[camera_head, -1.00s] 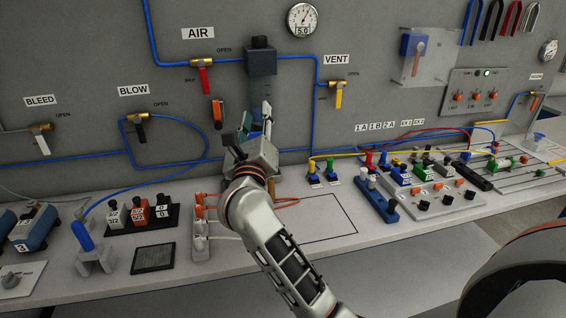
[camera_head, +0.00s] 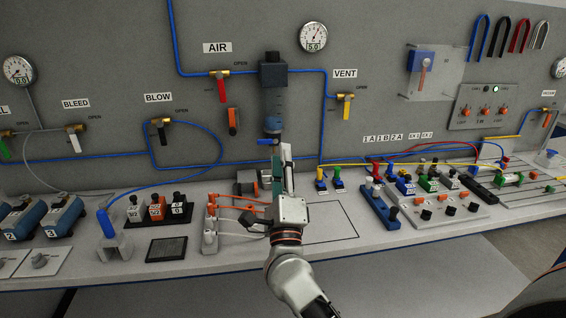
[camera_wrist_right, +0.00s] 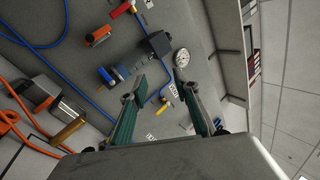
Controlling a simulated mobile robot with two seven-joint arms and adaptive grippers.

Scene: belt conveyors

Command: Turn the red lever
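The red lever (camera_head: 222,89) hangs straight down from a brass valve under the AIR label on the grey wall panel. It also shows at the top of the right wrist view (camera_wrist_right: 121,11). My right gripper (camera_head: 281,165) is below and to the right of the lever, in front of the panel's lower part, apart from the lever. In the right wrist view its two fingers (camera_wrist_right: 160,82) are spread with nothing between them, tips toward the panel. My left gripper is not in view.
An orange-handled part (camera_head: 233,121) hangs beside the red lever. A dark filter block (camera_head: 273,75) on the blue pipe stands to the right. A yellow lever (camera_head: 347,107) hangs under VENT. The bench below holds orange cables (camera_head: 238,206) and several blocks.

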